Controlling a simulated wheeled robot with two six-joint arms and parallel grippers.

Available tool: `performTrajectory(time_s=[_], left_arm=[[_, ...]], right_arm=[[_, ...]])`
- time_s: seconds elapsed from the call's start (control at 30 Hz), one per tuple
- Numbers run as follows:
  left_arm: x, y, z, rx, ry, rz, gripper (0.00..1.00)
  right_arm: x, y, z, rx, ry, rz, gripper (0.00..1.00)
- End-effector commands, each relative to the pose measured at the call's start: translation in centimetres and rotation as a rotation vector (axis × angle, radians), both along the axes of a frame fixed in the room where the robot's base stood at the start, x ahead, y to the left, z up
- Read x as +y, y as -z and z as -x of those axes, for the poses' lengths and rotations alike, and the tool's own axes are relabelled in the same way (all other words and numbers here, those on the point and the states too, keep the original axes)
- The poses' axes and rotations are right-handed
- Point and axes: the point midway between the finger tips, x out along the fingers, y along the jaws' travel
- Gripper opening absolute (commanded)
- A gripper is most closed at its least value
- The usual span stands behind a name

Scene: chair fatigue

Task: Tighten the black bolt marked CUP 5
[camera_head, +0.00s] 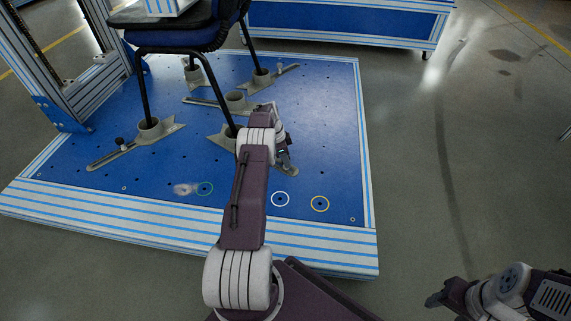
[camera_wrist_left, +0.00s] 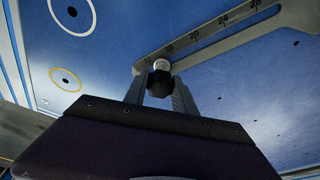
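In the left wrist view a black bolt (camera_wrist_left: 160,84) with a pale shank sits at the end of a grey slotted foot (camera_wrist_left: 215,34) with a number scale. Both fingers of my left gripper (camera_wrist_left: 160,92) stand close against its sides, with no clear gap. The CUP 5 mark is not readable. In the head view my left gripper (camera_head: 284,159) reaches down by the near cup's foot (camera_head: 290,169), and my arm hides part of that cup. My right gripper (camera_head: 438,298) is at the lower right, away from the platform; its fingers do not show clearly.
A chair (camera_head: 175,38) stands with its legs in grey cups on the blue platform (camera_head: 325,100). Green, white (camera_head: 280,199) and yellow (camera_head: 320,204) rings mark the near edge. A striped frame (camera_head: 85,80) stands at the left.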

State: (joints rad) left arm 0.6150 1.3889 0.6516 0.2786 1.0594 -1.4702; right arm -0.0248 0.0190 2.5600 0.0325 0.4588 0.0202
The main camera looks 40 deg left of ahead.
Motion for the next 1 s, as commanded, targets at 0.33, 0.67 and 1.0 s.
performTrajectory(time_s=[0.33, 0.67, 1.0], left_arm=[[0.0, 0.0, 0.0, 0.002, -0.002, 0.002, 0.53], [-0.1, -0.5, 0.1, 0.003, -0.149, 0.001, 0.53], [-0.1, -0.2, 0.0, 0.002, -0.347, 0.001, 0.53]], right_arm=[[0.0, 0.0, 0.0, 0.000, 0.000, 0.000, 0.53], [0.0, -2.8, 0.0, 0.000, 0.000, 0.000, 0.53], [0.0, -4.8, 0.0, 0.000, 0.000, 0.000, 0.53]])
